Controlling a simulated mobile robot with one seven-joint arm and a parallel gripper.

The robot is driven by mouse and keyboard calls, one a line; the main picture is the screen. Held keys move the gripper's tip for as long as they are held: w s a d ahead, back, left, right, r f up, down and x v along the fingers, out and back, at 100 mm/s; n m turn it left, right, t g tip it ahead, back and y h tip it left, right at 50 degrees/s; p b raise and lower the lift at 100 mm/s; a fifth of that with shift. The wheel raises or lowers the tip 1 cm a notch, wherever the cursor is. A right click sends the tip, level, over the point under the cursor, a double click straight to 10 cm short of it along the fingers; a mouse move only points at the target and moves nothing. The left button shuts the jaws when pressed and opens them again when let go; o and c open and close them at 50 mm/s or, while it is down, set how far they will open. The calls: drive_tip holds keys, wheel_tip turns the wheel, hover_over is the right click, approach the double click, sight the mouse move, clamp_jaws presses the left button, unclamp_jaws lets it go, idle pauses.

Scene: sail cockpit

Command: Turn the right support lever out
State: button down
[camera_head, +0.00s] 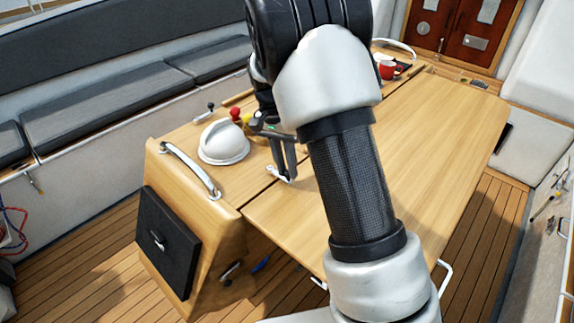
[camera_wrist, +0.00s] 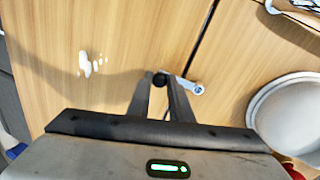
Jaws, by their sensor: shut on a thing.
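A small pale metal lever (camera_head: 276,173) lies by the seam between the fixed table part and the wide table leaf. My gripper (camera_head: 287,177) points down at the tabletop there. In the wrist view my gripper (camera_wrist: 161,82) is shut on the lever's near end, with a dark round knob between the fingertips. The fingers cover part of the lever in both views. I cannot tell how far it is turned.
A white dome (camera_head: 223,142) stands on the fixed part, left of my gripper. A curved metal handrail (camera_head: 190,168) runs along its left edge. A small crank (camera_head: 204,112) and a red mug (camera_head: 388,69) stand farther back. The wide table leaf (camera_head: 445,125) is mostly clear.

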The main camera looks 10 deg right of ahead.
drive_tip(key=shift+w+r, duration=0.1)
drive_tip(key=c, duration=1.6)
unclamp_jaws()
drive_tip(key=shift+w+a+r+p, duration=0.15)
drive_tip(key=shift+w+a+r, duration=0.25)
drive_tip(key=shift+r, duration=2.45)
drive_tip(key=shift+w+a+r+p, duration=0.2)
drive_tip(key=shift+w+a+r, duration=0.2)
drive_tip(key=shift+r, duration=2.45)
drive_tip(key=shift+w+a+r+p, duration=0.15)
drive_tip(key=shift+w+a+r, duration=0.25)
drive_tip(key=shift+r, duration=2.45)
drive_tip(key=shift+s, duration=0.1)
